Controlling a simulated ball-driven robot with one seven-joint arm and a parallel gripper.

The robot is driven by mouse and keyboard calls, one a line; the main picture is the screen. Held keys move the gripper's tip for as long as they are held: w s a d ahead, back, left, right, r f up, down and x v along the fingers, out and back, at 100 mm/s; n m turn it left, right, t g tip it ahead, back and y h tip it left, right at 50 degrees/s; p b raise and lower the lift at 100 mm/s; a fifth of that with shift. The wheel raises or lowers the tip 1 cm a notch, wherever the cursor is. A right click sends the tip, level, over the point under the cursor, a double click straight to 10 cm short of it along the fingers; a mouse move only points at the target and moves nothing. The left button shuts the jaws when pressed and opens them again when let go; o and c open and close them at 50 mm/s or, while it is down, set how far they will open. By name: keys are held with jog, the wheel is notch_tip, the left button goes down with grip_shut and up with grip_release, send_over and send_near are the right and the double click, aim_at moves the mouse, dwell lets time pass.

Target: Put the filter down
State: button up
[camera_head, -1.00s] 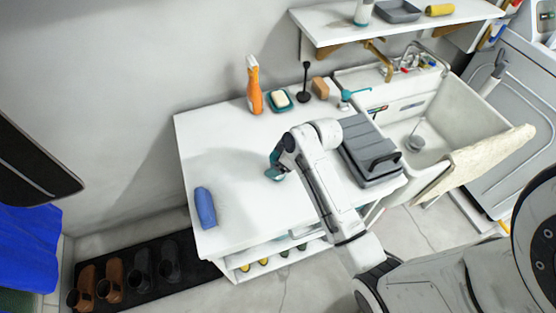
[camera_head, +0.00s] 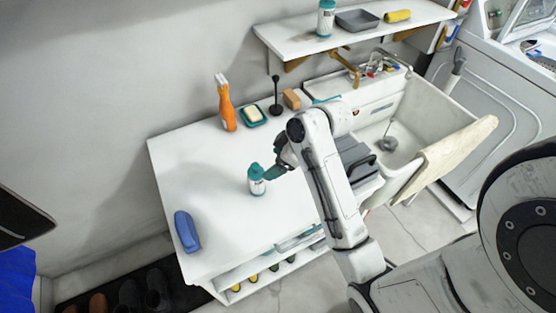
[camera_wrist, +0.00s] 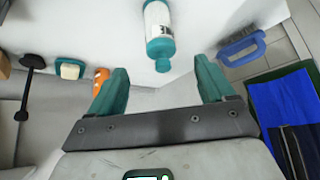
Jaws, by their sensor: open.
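A white bottle with a teal cap (camera_head: 256,182) stands upright on the white table; it is the only thing by my gripper that could be the filter. My gripper (camera_head: 274,169) is open, just to the right of the bottle in the head view. In the wrist view the bottle (camera_wrist: 158,32) lies ahead of my open, empty teal fingers (camera_wrist: 160,82), with a gap between them and its cap.
A blue brush (camera_head: 187,231) lies at the table's left front. An orange spray bottle (camera_head: 227,108), a soap dish (camera_head: 253,116), a black plunger-like tool (camera_head: 276,97) and a brown block (camera_head: 292,98) line the back. A grey case (camera_head: 358,160) is at right, beside the sink (camera_head: 420,112).

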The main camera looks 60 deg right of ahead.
jog(key=s+a+f+m+g, duration=0.1)
jog(key=s+a+f+g, duration=0.1)
jog(key=s+a+f, duration=0.2)
jog(key=s+a+f+m+g+h, duration=0.1)
jog(key=s+a+f+g, duration=0.2)
jog(key=s+a, duration=0.7)
jog(key=shift+a+f+m, duration=0.2)
jog(key=shift+f+m, duration=0.2)
jog(key=shift+f, duration=0.05)
